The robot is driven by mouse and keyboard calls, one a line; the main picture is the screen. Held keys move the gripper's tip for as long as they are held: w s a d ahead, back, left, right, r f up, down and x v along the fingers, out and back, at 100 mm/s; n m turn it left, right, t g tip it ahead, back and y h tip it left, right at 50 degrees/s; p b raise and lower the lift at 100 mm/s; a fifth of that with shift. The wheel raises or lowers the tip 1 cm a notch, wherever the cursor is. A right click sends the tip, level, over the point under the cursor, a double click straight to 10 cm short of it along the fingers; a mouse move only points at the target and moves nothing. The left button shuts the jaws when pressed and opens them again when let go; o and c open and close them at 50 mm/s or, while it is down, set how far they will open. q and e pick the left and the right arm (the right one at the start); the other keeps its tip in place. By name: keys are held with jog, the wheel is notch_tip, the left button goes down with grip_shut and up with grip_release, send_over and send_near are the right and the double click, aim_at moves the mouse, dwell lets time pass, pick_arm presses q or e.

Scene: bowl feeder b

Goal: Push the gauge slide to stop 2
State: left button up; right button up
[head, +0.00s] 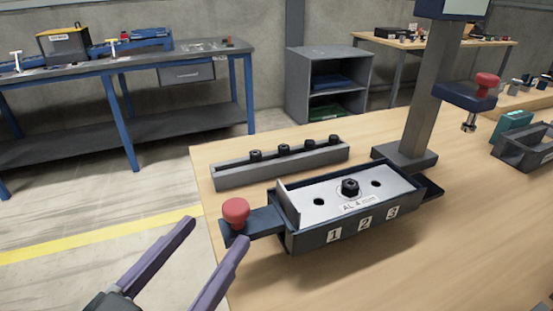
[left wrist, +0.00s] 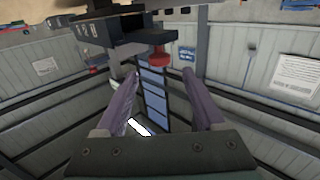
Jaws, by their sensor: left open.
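The gauge (head: 350,225) is a dark blue housing on the wooden table, with marks 1, 2 and 3 from left to right on its front. A pale plate (head: 335,197) labelled AL 4 lies in it, with a black nut at the middle hole. The slide (head: 262,221) sticks out at the left end, with an upright plate (head: 288,203) left of mark 1. Its red knob (head: 235,212) also shows in the left wrist view (left wrist: 160,58). My left gripper (head: 214,232) is open and empty, its purple fingertips close to the knob, with no visible grip. My right gripper is out of view.
A grey rail (head: 282,167) with several black nuts lies behind the gauge. A grey post (head: 420,100) with a red-knobbed arm (head: 466,96) stands at the back right. A dark bin (head: 525,148) is at the far right. The table's front right is clear.

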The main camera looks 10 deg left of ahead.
aim_at(232, 212)
pick_arm(q)
jog(key=w, duration=0.3)
jog(key=w+d, duration=0.1)
jog(key=w, duration=0.2)
jog(key=shift+w+d, duration=0.2)
jog(key=shift+w, duration=0.15)
jog(key=shift+c, duration=0.2)
grip_shut()
dwell(0.8)
